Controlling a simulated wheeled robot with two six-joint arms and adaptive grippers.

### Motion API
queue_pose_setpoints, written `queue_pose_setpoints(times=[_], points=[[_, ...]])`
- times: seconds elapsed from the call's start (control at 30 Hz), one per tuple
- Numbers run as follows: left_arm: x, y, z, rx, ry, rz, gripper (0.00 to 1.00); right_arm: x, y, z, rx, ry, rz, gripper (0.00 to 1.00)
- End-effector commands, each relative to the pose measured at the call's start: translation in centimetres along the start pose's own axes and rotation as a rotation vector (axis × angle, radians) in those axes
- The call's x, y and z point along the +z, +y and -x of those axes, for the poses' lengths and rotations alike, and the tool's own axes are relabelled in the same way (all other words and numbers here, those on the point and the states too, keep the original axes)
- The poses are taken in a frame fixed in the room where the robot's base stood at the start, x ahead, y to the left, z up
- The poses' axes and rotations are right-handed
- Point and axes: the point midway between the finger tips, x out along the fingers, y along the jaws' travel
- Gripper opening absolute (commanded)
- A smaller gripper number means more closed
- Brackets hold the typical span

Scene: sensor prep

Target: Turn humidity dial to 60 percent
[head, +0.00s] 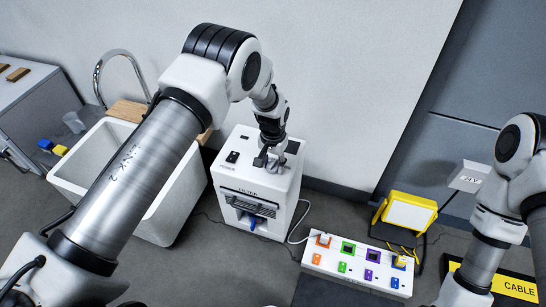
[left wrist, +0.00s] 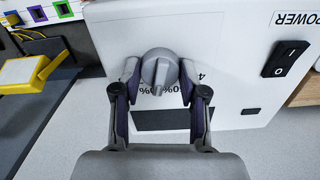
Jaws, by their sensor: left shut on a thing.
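The humidity dial (left wrist: 160,68) is a grey round knob with a raised grip bar, on the top panel of a white box-shaped unit (head: 239,180). My left gripper (head: 269,160) reaches down to the panel from above. In the left wrist view its two fingers stand on either side of the dial and are shut on it. The grip bar points roughly along the fingers. Percent figures are printed beside the dial, partly hidden by it and the fingers; I cannot read the setting surely. A dark display (left wrist: 160,119) lies near the figures. My right gripper is out of view.
A black power switch (left wrist: 286,59) sits on the same panel. A white sink (head: 165,210) stands left of the unit. A white strip with coloured sockets (head: 358,263) and a yellow work lamp (head: 407,213) are to its right. A wall rises behind.

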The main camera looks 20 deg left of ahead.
Motion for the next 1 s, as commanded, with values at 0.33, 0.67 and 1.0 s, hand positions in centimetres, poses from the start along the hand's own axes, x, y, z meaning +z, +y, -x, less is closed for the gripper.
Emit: queue_pose_setpoints(times=[0.33, 0.67, 1.0], points=[[0.15, 0.02, -0.13, 0.000, -0.004, -0.097, 0.08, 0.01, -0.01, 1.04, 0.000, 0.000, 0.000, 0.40], [0.16, 0.02, -0.20, 0.000, -0.004, -0.101, 0.08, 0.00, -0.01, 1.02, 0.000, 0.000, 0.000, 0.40], [0.07, 0.01, -0.10, 0.000, -0.002, -0.101, 0.68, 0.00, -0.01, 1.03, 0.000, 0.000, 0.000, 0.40]])
